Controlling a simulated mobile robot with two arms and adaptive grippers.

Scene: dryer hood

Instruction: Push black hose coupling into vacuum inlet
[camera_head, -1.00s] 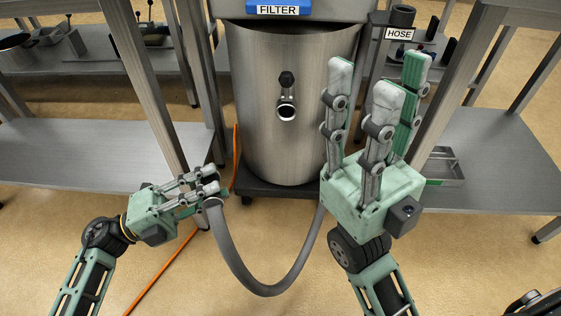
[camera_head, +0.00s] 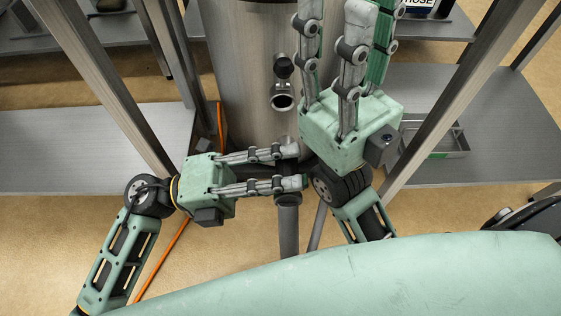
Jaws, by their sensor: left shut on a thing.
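The vacuum's steel drum (camera_head: 238,100) stands upright at the back centre. Its inlet (camera_head: 282,100), a short round pipe with an open mouth, sticks out of the drum front. My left gripper (camera_head: 298,168) reaches in from the left and is shut on the hose end with the dark coupling (camera_head: 288,199), just below the inlet and apart from it. The fingers hide part of the coupling. The grey hose (camera_head: 288,235) hangs down from it. My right gripper (camera_head: 345,25) points up, fingers spread and empty, just right of the inlet; some fingertips are cut off by the top edge.
A black knob (camera_head: 283,65) sits just above the inlet. Metal shelves flank the drum at left (camera_head: 80,150) and right (camera_head: 510,140). A metal tray (camera_head: 450,140) lies on the right shelf. An orange cable (camera_head: 165,262) runs along the floor at left.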

